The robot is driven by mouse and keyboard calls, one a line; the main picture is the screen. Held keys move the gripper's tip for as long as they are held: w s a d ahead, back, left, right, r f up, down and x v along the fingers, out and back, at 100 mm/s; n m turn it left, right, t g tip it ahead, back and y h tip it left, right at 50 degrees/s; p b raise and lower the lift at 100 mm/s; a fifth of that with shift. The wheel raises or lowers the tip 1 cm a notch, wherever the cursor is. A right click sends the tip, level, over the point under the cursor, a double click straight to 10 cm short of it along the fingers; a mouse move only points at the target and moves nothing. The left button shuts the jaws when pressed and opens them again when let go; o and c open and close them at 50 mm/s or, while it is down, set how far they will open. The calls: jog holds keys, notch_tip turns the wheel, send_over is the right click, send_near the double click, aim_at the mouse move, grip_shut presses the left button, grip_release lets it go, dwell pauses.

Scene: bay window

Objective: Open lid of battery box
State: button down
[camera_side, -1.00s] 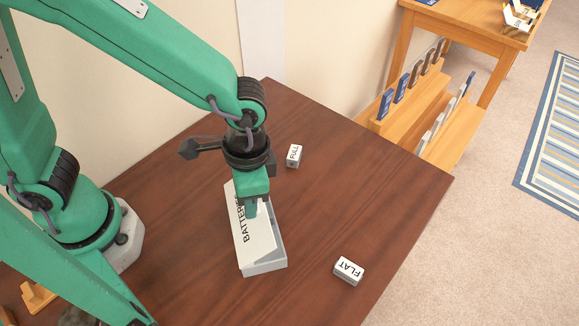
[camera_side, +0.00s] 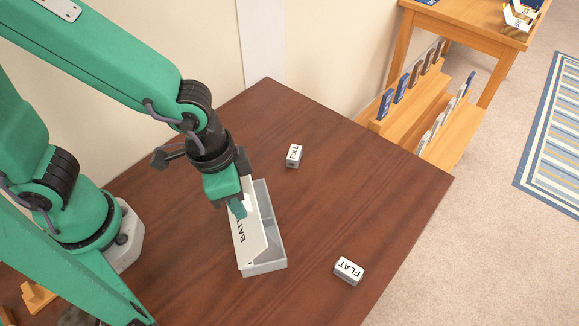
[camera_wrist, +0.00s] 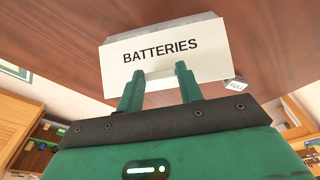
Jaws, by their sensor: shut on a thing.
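The battery box (camera_side: 274,232) is a long grey box on the brown table, with its inside partly showing. Its white lid (camera_side: 251,246), lettered BATTERIES, is tilted up steeply along the box's left side. In the wrist view the lid (camera_wrist: 205,66) shows its lettered face, with a pale handle (camera_wrist: 160,78) between the fingers. My gripper (camera_side: 241,211) is shut on this handle; the wrist view shows both fingertips (camera_wrist: 158,72) at it. A small white block marked FULL (camera_side: 294,156) lies behind the box, and one marked FLAT (camera_side: 349,270) lies to its front right.
A wooden stepped rack (camera_side: 410,105) with several upright items stands on the floor beyond the table's edge. A wall runs behind the table.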

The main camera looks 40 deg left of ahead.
aim_at(234, 219)
jog(key=c, duration=0.9)
grip_release()
jog(key=shift+r, duration=0.2)
jog(key=shift+s+a+r, duration=0.15)
jog(key=shift+r, duration=1.05)
jog(key=shift+s+a+r, duration=0.15)
jog(key=shift+s+r, duration=0.05)
jog(key=shift+r, duration=1.05)
jog(key=shift+s+a+r, duration=0.15)
jog(key=shift+r, duration=1.05)
jog(key=shift+c, duration=0.3)
